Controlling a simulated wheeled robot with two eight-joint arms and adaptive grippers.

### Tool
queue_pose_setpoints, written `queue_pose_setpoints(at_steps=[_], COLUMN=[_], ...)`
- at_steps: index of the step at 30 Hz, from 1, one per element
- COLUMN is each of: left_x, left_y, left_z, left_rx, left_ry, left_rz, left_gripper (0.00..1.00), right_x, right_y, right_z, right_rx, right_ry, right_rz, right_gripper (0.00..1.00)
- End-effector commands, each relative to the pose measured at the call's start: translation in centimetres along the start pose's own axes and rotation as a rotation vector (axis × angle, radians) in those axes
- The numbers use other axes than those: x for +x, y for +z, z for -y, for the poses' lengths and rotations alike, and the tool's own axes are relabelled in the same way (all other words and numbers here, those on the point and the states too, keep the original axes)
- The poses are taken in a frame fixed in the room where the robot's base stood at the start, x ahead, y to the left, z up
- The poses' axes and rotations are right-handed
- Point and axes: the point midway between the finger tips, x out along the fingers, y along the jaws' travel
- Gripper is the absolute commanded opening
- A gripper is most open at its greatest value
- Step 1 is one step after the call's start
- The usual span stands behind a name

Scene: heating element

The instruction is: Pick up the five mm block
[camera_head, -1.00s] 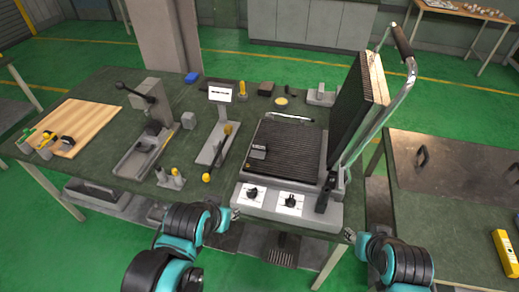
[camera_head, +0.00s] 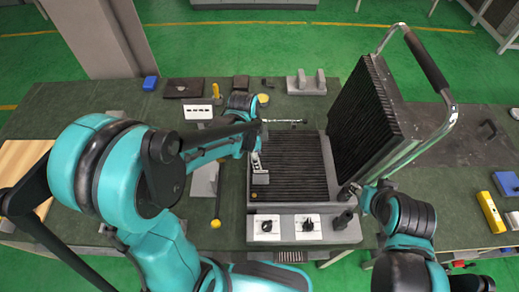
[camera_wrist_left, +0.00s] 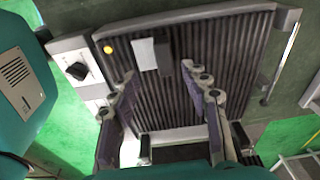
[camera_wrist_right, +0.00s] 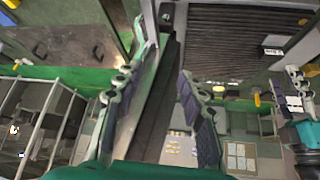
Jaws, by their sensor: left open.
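A small grey block (camera_head: 260,178) lies on the ribbed lower plate of the open press grill (camera_head: 300,160), toward its left side. In the left wrist view the block (camera_wrist_left: 145,54) shows a pale face and a dark side. My left gripper (camera_head: 256,157) is over the plate close to the block; the left wrist view shows its fingers (camera_wrist_left: 158,72) spread and empty, with the block just beyond the tips. My right gripper (camera_head: 356,192) is by the grill's right side. In the right wrist view its fingers (camera_wrist_right: 163,62) are apart, with a dark bar seen between them.
The grill's raised lid (camera_head: 365,115) and its curved handle (camera_head: 428,62) stand right of the plate. Two knobs (camera_head: 267,226) are on its front. A yellow block (camera_head: 491,212) lies at the right. Part of the left bench is hidden behind my left arm.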

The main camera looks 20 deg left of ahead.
Motion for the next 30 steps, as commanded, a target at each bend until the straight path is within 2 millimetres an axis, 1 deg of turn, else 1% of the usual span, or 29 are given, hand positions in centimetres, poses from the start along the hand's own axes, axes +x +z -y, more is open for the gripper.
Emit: queue_pose_setpoints(at_steps=[2,11,18,22,28,29,30], left_x=[0.4,3.9,7.5,8.2,8.2,8.2,8.2], left_y=[-0.1,-0.1,-0.1,-0.1,-0.1,-0.1,-0.1], left_z=[0.1,0.2,0.7,0.7,0.6,0.6,0.6], left_rx=[0.028,0.037,0.035,0.034,0.034,0.034,0.034], left_ry=[0.013,0.015,0.015,0.014,0.014,0.014,0.014], left_rz=[0.001,0.002,0.002,0.002,0.002,0.002,0.002], left_gripper=[0.47,0.47,0.47,0.47,0.47,0.41,0.31], right_x=[-0.1,0.8,1.8,1.9,1.9,1.9,1.9], right_y=[-0.1,0.7,1.3,1.4,1.4,1.4,1.4], right_z=[0.0,0.0,0.0,0.0,0.0,0.0,0.0], right_rx=[0.0,0.0,0.0,0.0,0.0,0.0,0.0], right_ry=[0.0,0.0,0.0,0.0,0.0,0.0,0.0], right_rz=[0.0,0.0,0.0,0.0,0.0,0.0,0.0], right_gripper=[0.4,0.4,0.4,0.4,0.4,0.4,0.4])
